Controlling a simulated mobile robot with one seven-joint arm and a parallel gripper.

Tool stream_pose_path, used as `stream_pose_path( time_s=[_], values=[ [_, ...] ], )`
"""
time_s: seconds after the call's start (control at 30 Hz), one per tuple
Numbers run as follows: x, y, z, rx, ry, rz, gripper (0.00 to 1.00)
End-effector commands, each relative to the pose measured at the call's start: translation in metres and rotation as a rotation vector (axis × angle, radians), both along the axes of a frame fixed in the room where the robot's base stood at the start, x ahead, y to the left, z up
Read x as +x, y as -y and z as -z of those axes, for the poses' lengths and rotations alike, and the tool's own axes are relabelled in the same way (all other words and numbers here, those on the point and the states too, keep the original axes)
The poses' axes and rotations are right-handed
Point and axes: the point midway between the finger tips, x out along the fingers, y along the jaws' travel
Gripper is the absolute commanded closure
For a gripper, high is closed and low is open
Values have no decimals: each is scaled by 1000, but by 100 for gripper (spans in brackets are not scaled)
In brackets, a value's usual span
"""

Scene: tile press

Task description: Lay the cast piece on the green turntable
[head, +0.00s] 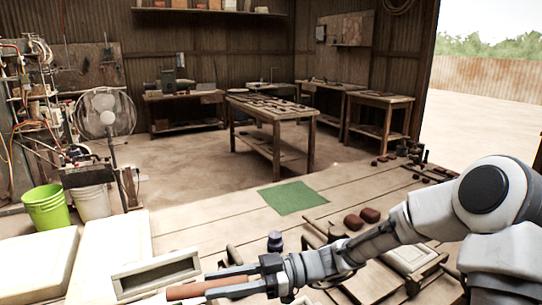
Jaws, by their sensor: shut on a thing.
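The cast piece (188,291) is a reddish-brown bar at the bottom edge of the head view. My gripper (212,285) is shut on it, with a finger along each side. The piece is partly covered by the fingers. Whether it touches the surface below cannot be told. A flat green square (293,198) lies on the pale wooden table (215,225), above and right of my gripper in the picture. It looks like a thin mat, bare on top; no turntable base shows. The gripper and piece are well apart from it.
A pale rectangular mould frame (157,272) lies just behind the gripper. A dark small jar (275,241) stands between gripper and green square. Brown lumps (362,218) lie right of the square. Pale slabs (36,263) fill the left. The table left of the square is clear.

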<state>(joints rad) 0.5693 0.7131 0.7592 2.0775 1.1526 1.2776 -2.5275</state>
Motion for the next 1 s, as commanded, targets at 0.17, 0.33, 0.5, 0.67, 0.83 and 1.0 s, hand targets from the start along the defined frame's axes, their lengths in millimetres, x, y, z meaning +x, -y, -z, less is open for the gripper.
stream_pose_path(
  time_s=[0.17,0.33,0.5,0.67,0.83,1.0],
  values=[
    [27,36,5,7,-7,132,100],
    [46,69,14,7,-6,253,100],
    [62,103,19,6,-5,379,100],
    [75,137,20,7,-5,503,100],
    [87,174,17,7,-4,641,100],
    [96,207,14,6,-2,764,100]
  ],
)
